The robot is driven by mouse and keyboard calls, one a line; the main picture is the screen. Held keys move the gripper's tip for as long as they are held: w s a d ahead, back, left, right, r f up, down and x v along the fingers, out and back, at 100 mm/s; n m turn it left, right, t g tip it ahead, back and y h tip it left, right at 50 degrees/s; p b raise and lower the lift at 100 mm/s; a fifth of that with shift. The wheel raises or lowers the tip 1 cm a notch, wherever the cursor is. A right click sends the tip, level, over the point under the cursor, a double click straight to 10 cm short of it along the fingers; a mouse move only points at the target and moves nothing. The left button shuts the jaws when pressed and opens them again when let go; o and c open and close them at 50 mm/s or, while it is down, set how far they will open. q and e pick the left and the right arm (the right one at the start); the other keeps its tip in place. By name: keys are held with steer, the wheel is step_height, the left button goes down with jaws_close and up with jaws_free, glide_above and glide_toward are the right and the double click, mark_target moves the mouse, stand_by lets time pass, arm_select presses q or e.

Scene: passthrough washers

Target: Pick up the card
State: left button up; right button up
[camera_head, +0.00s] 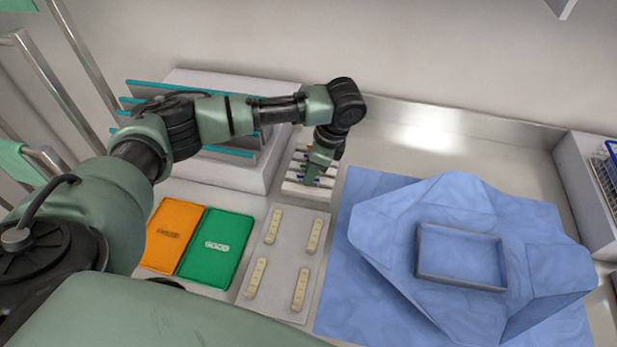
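My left gripper (314,178) points down at a small white holder (292,187) near the middle of the counter. The holder has thin white upright pieces with small blue and red marks. One of these may be the card, but they are too small to tell. The gripper's fingertips are among or just above these pieces. They are too small and partly hidden to show whether they are open or shut, or touching anything. My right gripper is not in view.
An orange pad (170,237) and a green pad (216,247) lie at left. A pale tray (285,262) holds several beige strips. A blue wrap (400,235) with an open grey-blue tray (460,283) covers the right. A grey rack with teal dividers (215,152) stands behind my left arm.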

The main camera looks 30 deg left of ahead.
arm_select(q)
steer(key=shift+s+a+f, duration=0.1)
steer(key=shift+a+f, duration=0.15)
steer(key=shift+f, duration=0.35)
jaws_close()
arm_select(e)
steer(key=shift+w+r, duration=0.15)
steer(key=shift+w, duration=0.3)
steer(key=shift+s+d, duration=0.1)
arm_select(q)
steer(key=shift+r, duration=0.15)
